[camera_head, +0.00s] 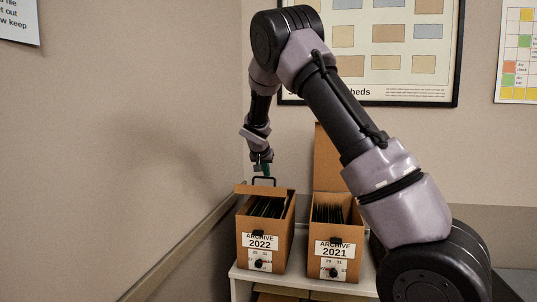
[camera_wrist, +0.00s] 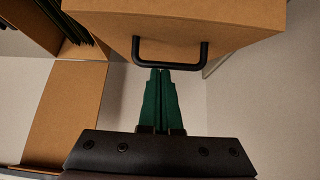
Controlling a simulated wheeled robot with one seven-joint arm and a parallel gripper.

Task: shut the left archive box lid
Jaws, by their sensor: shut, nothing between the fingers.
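The left archive box (camera_head: 263,262), labelled 2022, is a brown carton on the shelf with its folders showing. Its lid (camera_head: 262,189) is partly open at the back; I cannot tell its exact angle. A black handle (camera_head: 264,180) stands on the lid. In the wrist view the lid's brown face (camera_wrist: 235,20) fills the top, with the handle (camera_wrist: 170,63) along it. My gripper (camera_head: 265,173) is shut and empty just above the handle. Its green fingertips (camera_wrist: 160,73) lie at the middle of the handle's bar; contact is unclear.
The right archive box (camera_head: 334,262), labelled 2021, stands beside it with its lid (camera_head: 327,160) upright; that lid also shows in the wrist view (camera_wrist: 65,115). Both boxes stand on a white shelf unit (camera_head: 300,280). Walls close in at left and behind.

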